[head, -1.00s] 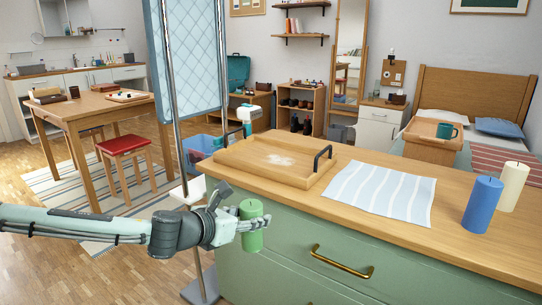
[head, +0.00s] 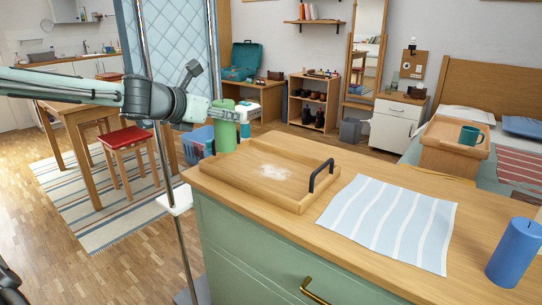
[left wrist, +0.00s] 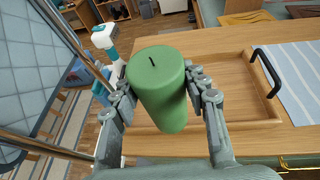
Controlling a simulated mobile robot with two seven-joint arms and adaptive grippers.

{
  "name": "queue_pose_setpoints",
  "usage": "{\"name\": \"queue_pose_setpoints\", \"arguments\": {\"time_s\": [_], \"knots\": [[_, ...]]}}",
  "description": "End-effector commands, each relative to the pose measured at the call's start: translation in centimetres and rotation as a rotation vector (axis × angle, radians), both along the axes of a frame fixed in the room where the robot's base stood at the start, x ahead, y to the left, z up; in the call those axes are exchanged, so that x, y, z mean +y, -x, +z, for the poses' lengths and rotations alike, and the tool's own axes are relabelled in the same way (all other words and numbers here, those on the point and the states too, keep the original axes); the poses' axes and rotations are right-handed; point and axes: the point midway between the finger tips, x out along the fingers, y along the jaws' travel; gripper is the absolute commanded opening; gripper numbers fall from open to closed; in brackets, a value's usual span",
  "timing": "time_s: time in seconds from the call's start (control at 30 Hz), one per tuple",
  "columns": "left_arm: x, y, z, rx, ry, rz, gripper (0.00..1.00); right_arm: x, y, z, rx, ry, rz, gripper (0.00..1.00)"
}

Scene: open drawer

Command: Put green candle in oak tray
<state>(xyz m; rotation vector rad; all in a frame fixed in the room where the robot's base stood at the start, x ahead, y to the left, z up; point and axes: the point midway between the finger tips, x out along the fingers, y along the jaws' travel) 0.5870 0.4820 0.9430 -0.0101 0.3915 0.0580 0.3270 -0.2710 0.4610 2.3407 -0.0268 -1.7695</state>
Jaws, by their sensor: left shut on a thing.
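My left gripper (head: 212,115) is shut on the green candle (head: 224,132) and holds it upright. In the left wrist view, the gripper's (left wrist: 162,88) fingers press on both sides of the candle (left wrist: 160,95). The oak tray (head: 245,190), with a dark handle and a pale patch on its floor, lies on the counter; it also shows in the left wrist view (left wrist: 235,126). The candle is at the tray's far left end, its base by the tray's rim in the head view. Its height above the tray is hard to tell. My right gripper is not in view.
A striped cloth (head: 392,222) lies right of the tray, and a blue candle (head: 514,253) stands at the counter's right. A white and teal bottle (head: 244,120) is behind the green candle. A metal-framed screen (head: 168,60) stands close to my left arm.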

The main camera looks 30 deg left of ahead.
Motion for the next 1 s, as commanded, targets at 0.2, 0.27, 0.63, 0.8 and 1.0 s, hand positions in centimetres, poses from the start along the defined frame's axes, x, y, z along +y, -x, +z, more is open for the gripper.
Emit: {"name": "queue_pose_setpoints", "arguments": {"time_s": [0.2,0.27,0.63,0.8,1.0], "knots": [[-1.6,-3.1,-2.4,0.003,0.012,0.001,0.06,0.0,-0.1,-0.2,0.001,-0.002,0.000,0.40],[-1.7,-3.5,-2.1,-0.006,0.010,0.002,0.06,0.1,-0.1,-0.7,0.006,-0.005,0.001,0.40],[-2.6,-5.7,-3.6,-0.007,0.014,0.007,0.06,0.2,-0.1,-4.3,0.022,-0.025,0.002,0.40],[-3.9,-7.6,-4.7,-0.005,0.012,0.000,0.06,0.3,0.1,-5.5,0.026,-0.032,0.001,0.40],[-4.5,-9.1,-6.0,-0.002,0.004,0.002,0.06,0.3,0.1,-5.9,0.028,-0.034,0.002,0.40]]}}
